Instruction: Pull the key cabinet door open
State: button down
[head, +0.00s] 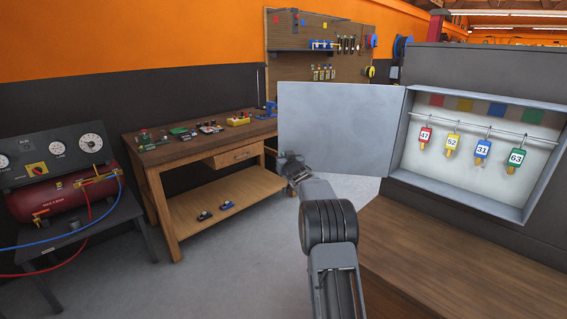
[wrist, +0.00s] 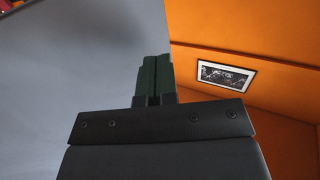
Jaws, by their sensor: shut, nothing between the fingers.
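The key cabinet (head: 465,184) is on the right in the head view, with its pale grey door (head: 338,125) swung wide open to the left. Inside hang several numbered key tags, red 47 (head: 425,136), yellow 52 (head: 452,143), blue 31 (head: 482,150) and green 63 (head: 516,158), on a rail. My gripper (head: 287,160) is at the door's lower left edge. In the wrist view, my gripper's dark green fingers (wrist: 154,78) are together and empty, beside the edge of the door (wrist: 75,60). I cannot tell whether they touch it.
A wooden counter (head: 465,268) lies below the cabinet. A wooden workbench (head: 200,150) with small parts stands left of the door. A red compressor (head: 60,193) on a dark table is at the far left. Grey floor is free between them.

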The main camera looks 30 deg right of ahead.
jog(key=s+a+b, duration=0.7)
jog(key=s+a, duration=0.2)
jog(key=s, duration=0.2)
jog(key=s+a+f+g, duration=0.2)
jog(key=s+f+g, duration=0.75)
jog(key=f, duration=0.45)
jog(key=s+a+g+y+p, duration=0.1)
jog(key=s+a, duration=0.3)
jog(key=s, duration=0.4)
jog(key=s+a+n+g+y+p, duration=0.1)
jog(key=s+a+g, duration=0.1)
jog(key=s+a, duration=0.3)
jog(key=s+a+r+n+g+y, duration=0.1)
jog(key=s+a, duration=0.4)
jog(key=s, duration=0.7)
jog(key=shift+s+a+y+p, duration=0.2)
jog(key=shift+s+y+p, duration=0.1)
jog(key=shift+p, duration=0.1)
jog(key=shift+g, duration=0.25)
